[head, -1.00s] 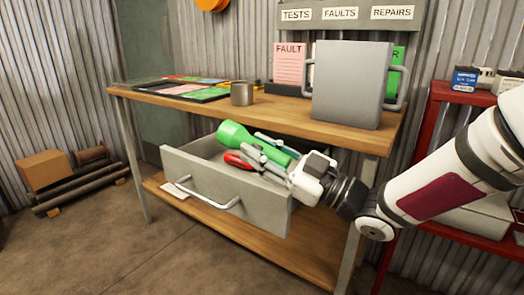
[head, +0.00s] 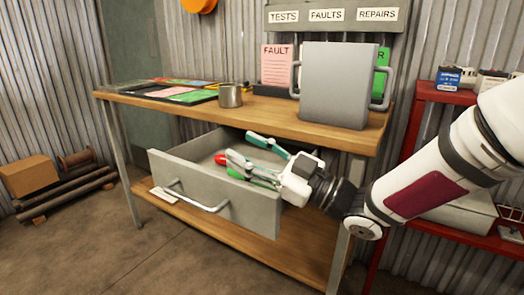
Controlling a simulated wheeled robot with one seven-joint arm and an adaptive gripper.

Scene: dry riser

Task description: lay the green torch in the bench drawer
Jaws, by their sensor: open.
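The bench drawer (head: 215,197) is a grey box pulled open under the wooden bench top, with a bar handle on its front. The green torch (head: 235,174) lies low inside it, mostly hidden behind my gripper and the drawer front; only small patches of green show. My gripper (head: 241,148) is open, its two fingers spread over the drawer's right part, just above the torch. Whether a finger still touches the torch I cannot tell. A red object (head: 220,159) also lies in the drawer, left of the fingers, partly hidden.
On the bench top (head: 270,118) stand a metal mug (head: 230,96), a grey case with side handles (head: 334,85) and flat coloured cards (head: 190,96). A red shelf unit (head: 450,95) is at right. A box (head: 28,175) and logs lie at left.

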